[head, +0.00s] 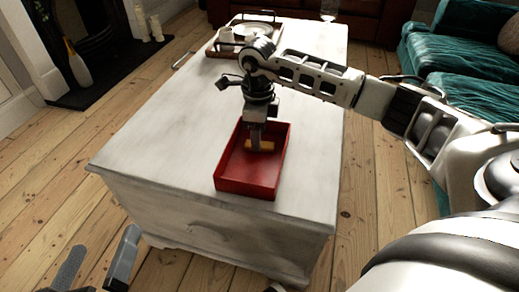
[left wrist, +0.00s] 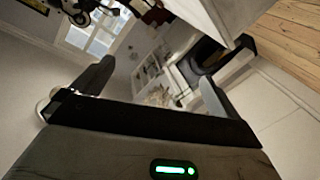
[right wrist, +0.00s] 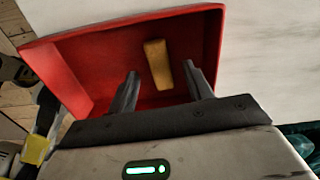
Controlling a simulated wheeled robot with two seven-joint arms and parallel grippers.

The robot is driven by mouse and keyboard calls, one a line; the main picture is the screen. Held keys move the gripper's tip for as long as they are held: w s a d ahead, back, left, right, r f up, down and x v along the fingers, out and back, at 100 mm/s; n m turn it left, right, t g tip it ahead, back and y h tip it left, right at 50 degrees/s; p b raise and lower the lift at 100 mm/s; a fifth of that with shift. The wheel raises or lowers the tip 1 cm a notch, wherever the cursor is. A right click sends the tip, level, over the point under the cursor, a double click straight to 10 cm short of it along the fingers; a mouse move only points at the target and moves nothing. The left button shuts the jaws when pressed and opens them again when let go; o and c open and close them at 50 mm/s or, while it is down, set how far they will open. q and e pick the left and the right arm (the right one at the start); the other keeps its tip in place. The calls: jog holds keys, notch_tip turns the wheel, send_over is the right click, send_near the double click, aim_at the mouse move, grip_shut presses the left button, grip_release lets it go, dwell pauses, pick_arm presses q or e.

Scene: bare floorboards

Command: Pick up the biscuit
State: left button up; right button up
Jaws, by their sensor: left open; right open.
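The biscuit (head: 262,145) is a small tan bar lying inside a red tray (head: 245,187) on the white chest. In the right wrist view the biscuit (right wrist: 158,64) lies on the tray floor, just beyond and between the fingertips. My right gripper (head: 256,143) points down into the tray over the biscuit, partly hiding it. In its wrist view the right gripper (right wrist: 161,72) is open, with nothing held between its fingers. My left gripper (head: 100,262) is open and empty at the lower left, low beside the chest, far from the biscuit.
The red tray's walls surround the biscuit. A brown tray (head: 219,51) with dishes stands at the far end of the white chest (head: 170,130). A teal sofa (head: 450,55) stands at the right. The chest top left of the red tray is clear.

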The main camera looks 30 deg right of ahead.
notch_tip(320, 180, down, 2)
jog(key=shift+f, duration=0.15)
jog(key=c, duration=1.1)
jog(key=shift+o, duration=0.2)
